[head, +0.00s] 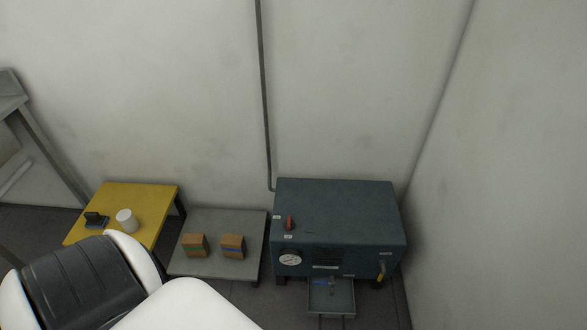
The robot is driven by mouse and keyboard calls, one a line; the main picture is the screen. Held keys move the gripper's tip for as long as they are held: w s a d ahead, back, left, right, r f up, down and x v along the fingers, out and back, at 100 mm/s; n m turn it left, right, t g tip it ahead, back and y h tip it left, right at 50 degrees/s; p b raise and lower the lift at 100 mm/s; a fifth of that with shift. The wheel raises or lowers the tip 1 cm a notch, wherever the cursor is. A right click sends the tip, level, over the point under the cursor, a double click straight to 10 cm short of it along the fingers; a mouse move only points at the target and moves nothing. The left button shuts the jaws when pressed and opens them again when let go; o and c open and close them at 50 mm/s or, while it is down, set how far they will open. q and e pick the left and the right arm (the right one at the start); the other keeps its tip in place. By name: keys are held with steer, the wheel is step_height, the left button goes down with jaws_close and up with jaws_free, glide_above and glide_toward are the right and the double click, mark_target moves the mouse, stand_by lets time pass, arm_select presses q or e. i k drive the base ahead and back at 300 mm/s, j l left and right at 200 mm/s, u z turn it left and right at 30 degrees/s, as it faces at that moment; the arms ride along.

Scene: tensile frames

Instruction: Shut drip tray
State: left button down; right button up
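The drip tray (331,298) is a shallow grey tray that sticks out from the bottom front of a dark blue-green machine (340,208). It is pulled out towards the lower edge of the head view. Some small blue and dark marks or items show inside it, too small to make out. Neither of my grippers is in the head view. A white and black part at the lower left seems to be mine.
A wall rises close at right.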

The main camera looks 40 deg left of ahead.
mark_target(320, 303)
steer(key=u, duration=0.8)
